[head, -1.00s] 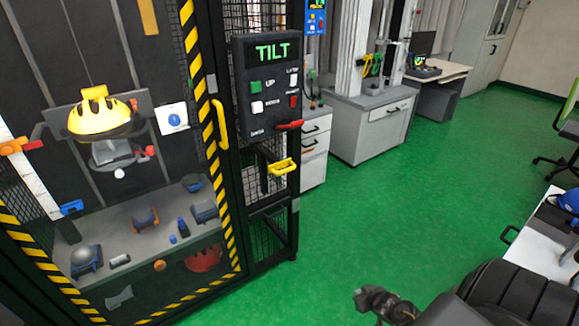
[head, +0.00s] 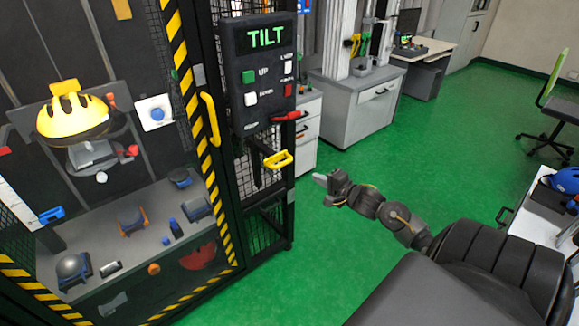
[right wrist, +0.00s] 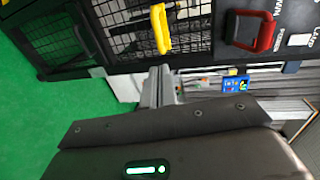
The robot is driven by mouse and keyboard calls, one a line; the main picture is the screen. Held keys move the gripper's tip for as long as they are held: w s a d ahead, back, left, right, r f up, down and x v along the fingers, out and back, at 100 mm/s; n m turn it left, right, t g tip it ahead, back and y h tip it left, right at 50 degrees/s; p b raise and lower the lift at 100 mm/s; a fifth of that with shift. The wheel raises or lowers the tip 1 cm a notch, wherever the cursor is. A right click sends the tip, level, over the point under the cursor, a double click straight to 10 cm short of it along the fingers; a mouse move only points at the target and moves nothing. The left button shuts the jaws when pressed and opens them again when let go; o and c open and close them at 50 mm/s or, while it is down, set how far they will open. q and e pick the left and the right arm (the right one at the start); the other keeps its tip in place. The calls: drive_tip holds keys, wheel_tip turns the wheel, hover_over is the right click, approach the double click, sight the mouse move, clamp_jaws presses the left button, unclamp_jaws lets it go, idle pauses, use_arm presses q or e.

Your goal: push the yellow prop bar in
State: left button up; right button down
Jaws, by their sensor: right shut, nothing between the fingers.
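The yellow prop bar (head: 278,160) is a small yellow loop handle sticking out from the black frame, below the control box (head: 262,75) whose display reads TILT. It also shows at the top of the right wrist view (right wrist: 160,28). My right gripper (head: 320,180) is shut and empty, to the right of the bar and a little lower in the head view, apart from it. In the right wrist view its closed fingers (right wrist: 158,82) point toward the bar with a gap between. My left gripper is out of view.
A red lever (head: 290,116) sits on the control box just above the bar. A taller yellow door handle (head: 210,118) is on the striped cage door, left of the box. The cage holds a yellow helmet (head: 72,118). Open green floor (head: 440,135) lies to the right.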

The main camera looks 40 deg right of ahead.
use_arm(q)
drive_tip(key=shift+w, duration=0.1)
use_arm(e)
drive_tip(key=shift+d, duration=0.1)
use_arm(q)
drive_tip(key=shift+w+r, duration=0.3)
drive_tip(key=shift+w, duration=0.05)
use_arm(e)
approach(279, 155)
drive_tip(key=shift+w+f, duration=0.95)
drive_tip(key=shift+f, duration=0.25)
